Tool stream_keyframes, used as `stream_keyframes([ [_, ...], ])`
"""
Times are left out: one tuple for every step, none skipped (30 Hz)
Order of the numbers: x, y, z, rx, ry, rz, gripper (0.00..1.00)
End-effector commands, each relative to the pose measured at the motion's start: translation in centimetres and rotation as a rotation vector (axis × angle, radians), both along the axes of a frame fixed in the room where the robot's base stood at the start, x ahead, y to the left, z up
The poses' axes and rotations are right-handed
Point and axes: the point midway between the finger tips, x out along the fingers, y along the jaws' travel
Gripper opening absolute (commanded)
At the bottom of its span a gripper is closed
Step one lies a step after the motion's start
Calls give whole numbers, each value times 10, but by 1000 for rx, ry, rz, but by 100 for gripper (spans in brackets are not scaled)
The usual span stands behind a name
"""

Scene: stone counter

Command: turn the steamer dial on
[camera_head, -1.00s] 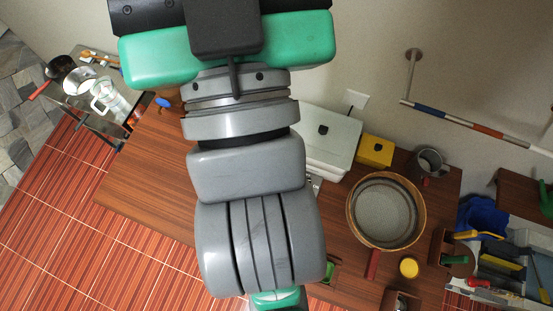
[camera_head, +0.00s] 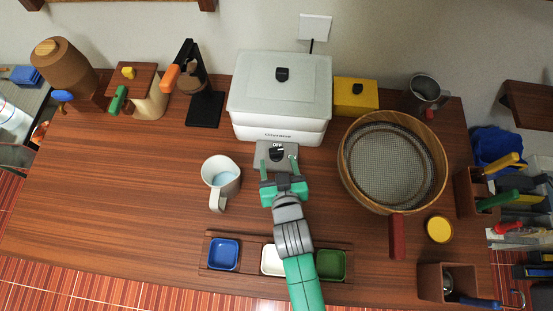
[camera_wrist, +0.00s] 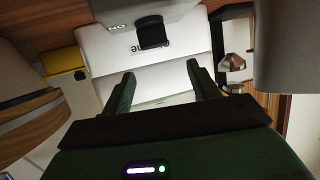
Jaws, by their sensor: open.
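The steamer (camera_head: 278,105) is a white box with a pale lid, at the back middle of the counter. In the wrist view the black dial (camera_wrist: 153,32) lies upper middle, beyond the fingertips. Nothing shows between the fingers in the wrist view (camera_wrist: 160,75). Whether the fingers touch the panel I cannot tell.
A white mug (camera_head: 221,181) stands close to the left of my gripper. A round wooden sieve (camera_head: 440,165) is to the right, and a yellow box (camera_head: 356,96) behind it. A tray (camera_head: 207,250) with coloured dishes lies under my forearm.

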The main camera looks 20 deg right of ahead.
Motion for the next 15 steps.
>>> stream_keyframes([
  [-7, -2, -21, 1, 17, -4, 60],
  [-9, -3, -26, 1, 25, -6, 60],
  [-11, -3, -27, 1, 28, -7, 60],
  [-10, -3, -22, 1, 25, -6, 60],
  [-9, -3, -21, 1, 24, -6, 60],
  [-9, -3, -21, 1, 24, -6, 60],
  [-8, -3, -21, 1, 24, -6, 60],
  [-6, -4, -22, 2, 23, -6, 60],
  [-1, -5, -24, 2, 22, -6, 60],
  [3, -6, -26, 3, 22, -6, 60],
  [8, -7, -29, 2, 21, -6, 60],
  [16, -9, -32, 1, 21, -6, 60],
  [21, -11, -34, 1, 20, -6, 60],
  [27, -12, -37, 2, 20, -5, 60],
  [33, -14, -40, 3, 21, -5, 60],
])
